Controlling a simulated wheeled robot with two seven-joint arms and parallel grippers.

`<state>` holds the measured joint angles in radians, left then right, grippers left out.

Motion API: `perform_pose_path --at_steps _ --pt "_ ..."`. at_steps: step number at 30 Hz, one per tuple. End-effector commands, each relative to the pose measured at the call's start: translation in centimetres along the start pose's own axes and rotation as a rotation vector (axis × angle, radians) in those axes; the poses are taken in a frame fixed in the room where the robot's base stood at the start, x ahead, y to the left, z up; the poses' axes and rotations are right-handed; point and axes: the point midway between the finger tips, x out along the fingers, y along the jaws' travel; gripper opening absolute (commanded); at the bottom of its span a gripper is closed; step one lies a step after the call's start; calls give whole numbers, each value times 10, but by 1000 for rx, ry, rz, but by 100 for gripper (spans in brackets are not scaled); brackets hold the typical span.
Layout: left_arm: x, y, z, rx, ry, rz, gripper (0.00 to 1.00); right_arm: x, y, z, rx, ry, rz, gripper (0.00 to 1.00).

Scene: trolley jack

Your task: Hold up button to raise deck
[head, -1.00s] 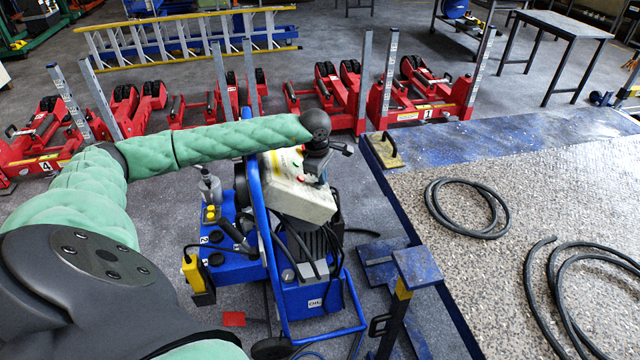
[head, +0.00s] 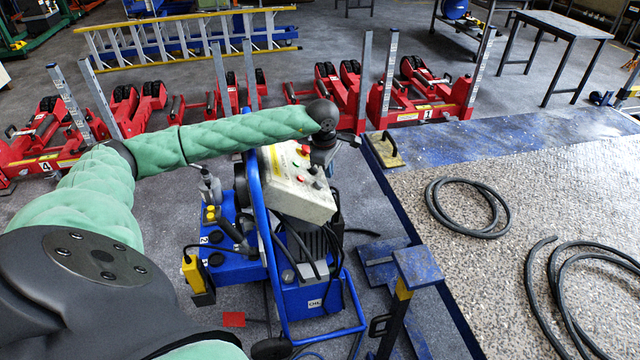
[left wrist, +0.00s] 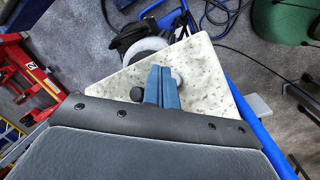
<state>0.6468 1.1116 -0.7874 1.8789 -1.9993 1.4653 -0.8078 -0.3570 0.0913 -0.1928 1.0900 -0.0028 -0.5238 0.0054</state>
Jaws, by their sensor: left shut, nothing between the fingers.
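The cream control box (head: 290,198) sits on top of the blue wheeled power unit (head: 310,298) in the head view. Small buttons show on its face, among them a red one (head: 299,179). My left gripper (left wrist: 162,68) is shut and empty, with its blue fingers over the speckled box face in the left wrist view. I cannot tell which is the up button, nor whether the fingertips touch the box. The deck (head: 420,215) is at right. My right gripper is out of view.
Black hoses (head: 468,207) lie coiled on the deck. A blue post (head: 418,270) stands between the power unit and deck. A yellow pendant (head: 192,272) hangs at the unit's left. Red wheel lifts (head: 340,100) stand behind.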

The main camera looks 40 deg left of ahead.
Motion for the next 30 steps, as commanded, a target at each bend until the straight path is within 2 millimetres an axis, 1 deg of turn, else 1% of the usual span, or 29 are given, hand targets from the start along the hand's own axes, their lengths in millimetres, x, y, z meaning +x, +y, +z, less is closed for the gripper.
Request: perform_pose_path --at_steps 12,30 --pt "-23 17 17 0 -1 1 0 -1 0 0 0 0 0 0" --pt "-24 18 18 0 0 0 0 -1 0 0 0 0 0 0"
